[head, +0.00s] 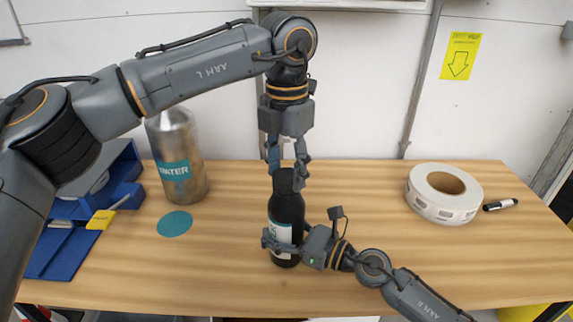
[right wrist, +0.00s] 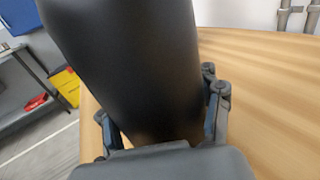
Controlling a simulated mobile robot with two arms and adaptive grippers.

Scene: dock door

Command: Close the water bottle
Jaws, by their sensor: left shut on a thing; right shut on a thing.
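A black bottle (head: 285,215) with a pale and teal label stands upright on the table in the head view. Its dark body fills much of the right wrist view (right wrist: 130,60). My right gripper (head: 284,246) is shut around its lower body. My left gripper (head: 287,168) points down over the bottle, shut on a black cap (head: 284,182) at the bottle's top. I cannot tell whether the cap is seated on the neck. A metal bottle (head: 181,140) with a teal WATER label stands behind at left, its top partly hidden by my left arm.
A round teal mat (head: 174,223) lies before the metal bottle. A blue bin (head: 110,190) with a yellow tag stands at the left edge. A label roll (head: 430,205) and a black marker (head: 500,204) lie at right. The wooden table (head: 350,185) is clear between.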

